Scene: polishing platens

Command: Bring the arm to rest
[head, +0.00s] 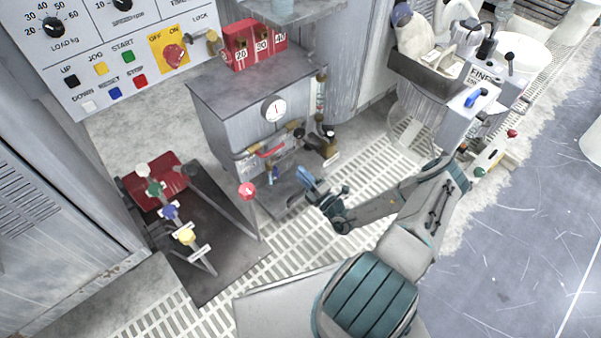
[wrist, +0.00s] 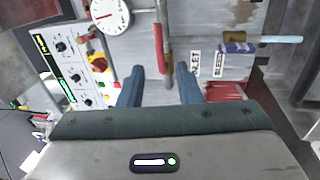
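My arm reaches from the lower middle of the head view toward the grey cabinet. My gripper (head: 308,186) is in front of the cabinet's lower front, near the valves and pipes. In the wrist view my gripper (wrist: 160,88) shows two blue fingers standing apart, with nothing held between them. A red handle (wrist: 158,46) shows beyond the gap between the fingers. I cannot tell its exact distance from the fingertips.
The grey cabinet (head: 235,104) carries a gauge (head: 274,109) and red number blocks (head: 254,46). A red-knobbed lever (head: 247,191) stands left of my gripper. Open floor (head: 500,250) lies right.

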